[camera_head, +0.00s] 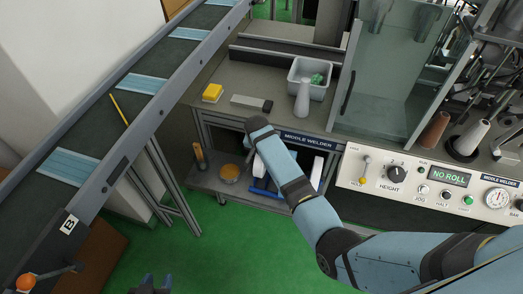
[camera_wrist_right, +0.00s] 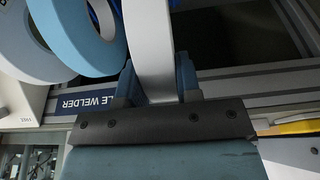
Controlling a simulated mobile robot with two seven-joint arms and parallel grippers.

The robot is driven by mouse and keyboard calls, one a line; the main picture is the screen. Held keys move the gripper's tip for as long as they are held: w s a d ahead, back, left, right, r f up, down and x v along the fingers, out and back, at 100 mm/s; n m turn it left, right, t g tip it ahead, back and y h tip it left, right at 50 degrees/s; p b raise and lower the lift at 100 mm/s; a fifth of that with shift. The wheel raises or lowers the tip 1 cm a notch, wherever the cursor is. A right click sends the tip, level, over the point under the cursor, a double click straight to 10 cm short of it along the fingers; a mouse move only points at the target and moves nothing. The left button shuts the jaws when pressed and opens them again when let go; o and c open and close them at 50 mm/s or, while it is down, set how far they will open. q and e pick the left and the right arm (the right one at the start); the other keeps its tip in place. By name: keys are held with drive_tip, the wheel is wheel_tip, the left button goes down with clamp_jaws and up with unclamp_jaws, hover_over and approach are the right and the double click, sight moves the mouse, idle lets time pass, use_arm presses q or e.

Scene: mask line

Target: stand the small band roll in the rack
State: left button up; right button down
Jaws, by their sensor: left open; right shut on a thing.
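In the right wrist view my right gripper (camera_wrist_right: 156,66) is shut on a narrow white band roll (camera_wrist_right: 149,35), its rim edge-on between the two fingers. In the head view my right arm reaches over the lower shelf, and its fingers and the held roll cannot be made out. The blue rack (camera_head: 262,190) is on that shelf, partly hidden by my right arm, with white shapes beside it. My left gripper (camera_head: 150,285) is open and empty at the bottom edge, with only its tips showing.
A light blue roll (camera_wrist_right: 68,40) is at the left in the wrist view, beside white ones. A tan roll (camera_head: 230,173) lies on the lower shelf (camera_head: 212,184). A grey bin (camera_head: 310,72) stands above. The welder panel (camera_head: 430,185) reads "NO ROLL". A conveyor (camera_head: 95,120) bounds the left.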

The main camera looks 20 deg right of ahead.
drive_tip(key=shift+f+b, duration=3.15)
drive_tip(key=shift+f, duration=0.05)
drive_tip(key=shift+f+b, duration=0.35)
drive_tip(key=shift+f, duration=0.65)
drive_tip(key=c, duration=0.7)
unclamp_jaws()
drive_tip(key=shift+c, duration=0.2)
drive_tip(key=p+v, duration=1.1)
drive_tip(key=p, duration=0.2)
drive_tip(key=shift+r+p, duration=0.3)
drive_tip(key=shift+p, duration=0.1)
drive_tip(key=shift+s+a+r, duration=0.1)
drive_tip(key=shift+s+r, duration=0.05)
drive_tip(key=shift+r, duration=0.05)
